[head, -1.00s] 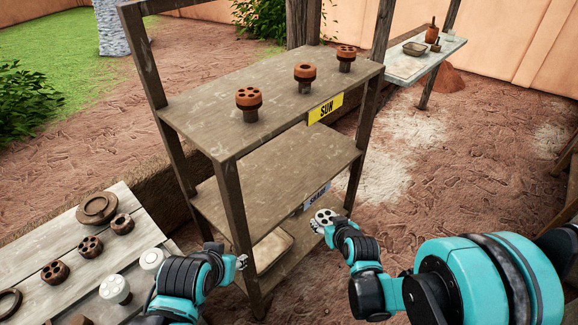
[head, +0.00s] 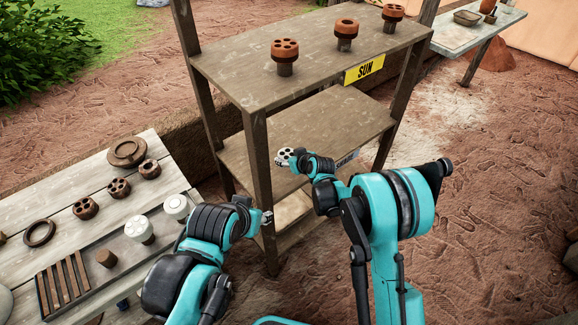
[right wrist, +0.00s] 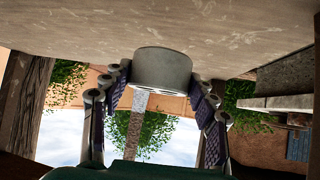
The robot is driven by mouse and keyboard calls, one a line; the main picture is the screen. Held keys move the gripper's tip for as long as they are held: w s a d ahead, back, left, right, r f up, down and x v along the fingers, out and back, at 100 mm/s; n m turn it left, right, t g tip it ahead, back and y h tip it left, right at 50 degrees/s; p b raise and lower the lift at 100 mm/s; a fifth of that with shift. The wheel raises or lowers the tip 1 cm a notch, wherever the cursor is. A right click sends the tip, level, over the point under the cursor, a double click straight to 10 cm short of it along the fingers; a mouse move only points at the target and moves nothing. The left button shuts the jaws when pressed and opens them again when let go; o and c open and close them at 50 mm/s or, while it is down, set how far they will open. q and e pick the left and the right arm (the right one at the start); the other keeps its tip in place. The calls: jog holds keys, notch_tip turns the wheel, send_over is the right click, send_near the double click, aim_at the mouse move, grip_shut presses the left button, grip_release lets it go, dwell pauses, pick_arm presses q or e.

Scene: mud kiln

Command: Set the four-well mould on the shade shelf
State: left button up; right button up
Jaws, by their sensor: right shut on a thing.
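My right gripper (head: 287,158) is shut on a pale mould (head: 284,153) with dark wells in its top. It holds the mould at the front left of the middle shelf (head: 318,118), which bears the partly hidden SHADE label (head: 347,160). The right wrist view, upside down, shows the mould (right wrist: 162,68) as a grey cylinder between both fingers, close against the shelf board (right wrist: 230,28). I cannot tell whether it touches the board. My left gripper (head: 267,217) is empty beside the rack's front post; its jaws are too small to read.
The top shelf (head: 300,52), labelled SUN (head: 365,69), bears three brown moulds. The front post (head: 259,180) stands left of my right gripper. A bench (head: 75,182) at left holds brown moulds, two white moulds (head: 139,229) and a slatted tray. The middle shelf is otherwise clear.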

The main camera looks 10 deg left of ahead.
aim_at(288, 170)
jog(key=shift+w+a+f, duration=0.25)
jog(key=shift+w+f, duration=0.15)
notch_tip(288, 170, down, 4)
jog(key=shift+r+b, duration=0.1)
jog(key=shift+b, duration=0.95)
jog(key=shift+r, duration=0.1)
jog(key=shift+f, duration=0.25)
jog(key=o, duration=1.5)
jog(key=shift+c, duration=0.2)
jog(key=shift+r, duration=0.15)
